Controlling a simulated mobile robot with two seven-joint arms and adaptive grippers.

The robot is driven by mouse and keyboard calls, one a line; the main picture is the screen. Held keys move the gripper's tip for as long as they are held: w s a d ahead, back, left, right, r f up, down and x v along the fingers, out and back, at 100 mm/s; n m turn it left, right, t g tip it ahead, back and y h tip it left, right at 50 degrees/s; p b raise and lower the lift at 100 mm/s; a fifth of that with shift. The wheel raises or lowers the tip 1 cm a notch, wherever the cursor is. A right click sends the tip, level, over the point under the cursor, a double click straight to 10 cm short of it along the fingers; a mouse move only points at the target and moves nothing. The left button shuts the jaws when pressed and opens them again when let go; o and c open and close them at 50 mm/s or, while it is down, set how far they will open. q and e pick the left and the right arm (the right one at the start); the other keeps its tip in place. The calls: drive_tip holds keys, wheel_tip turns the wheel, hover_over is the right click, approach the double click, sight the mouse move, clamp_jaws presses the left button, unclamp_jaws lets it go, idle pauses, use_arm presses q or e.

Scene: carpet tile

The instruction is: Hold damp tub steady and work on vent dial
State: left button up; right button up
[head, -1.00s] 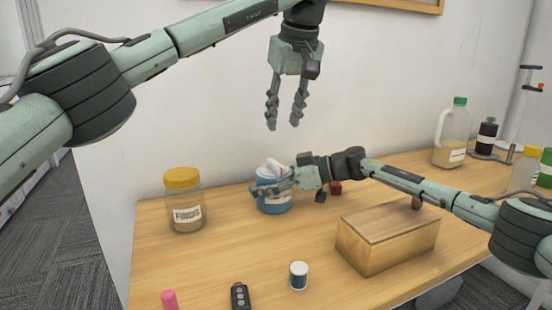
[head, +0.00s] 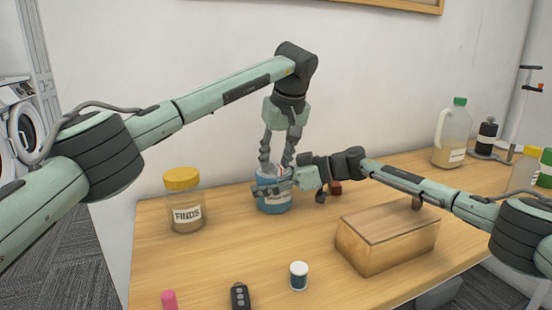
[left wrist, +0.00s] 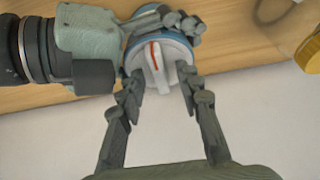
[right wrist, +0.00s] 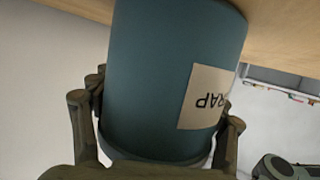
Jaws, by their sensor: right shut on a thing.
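The blue tub (head: 273,206) stands on the wooden table near the wall; the right wrist view shows its blue side (right wrist: 150,75) and a label partly reading "RAP". On its top is a white vent dial (left wrist: 158,64) with a raised grip and a red line, seen in the left wrist view. My right gripper (head: 270,188) is shut on the tub from the right, fingers around its side. My left gripper (head: 277,167) points down over the tub. Its fingers (left wrist: 160,80) are open, one on each side of the dial's grip, with visible gaps.
A yellow-lidded jar (head: 185,205) marked "FINDS" stands left of the tub. A wooden box (head: 385,247) sits under my right forearm. A jug (head: 452,140) stands back right.

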use_arm(q)
clamp_jaws()
idle(0.5)
drive_tip(key=n, duration=0.1)
drive_tip(key=n+y, duration=0.1)
drive_tip(key=n, duration=0.1)
drive_tip(key=shift+d+g, duration=0.2)
drive_tip(key=shift+g, duration=0.1)
drive_tip(key=shift+w+d+n+g+y, duration=0.1)
drive_tip(key=shift+n+g+y, duration=0.05)
drive_tip(key=shift+n, duration=0.5)
drive_tip(key=shift+w+n+g+y, duration=0.1)
drive_tip(key=shift+n+g+y, duration=0.05)
drive_tip(key=shift+n, duration=0.5)
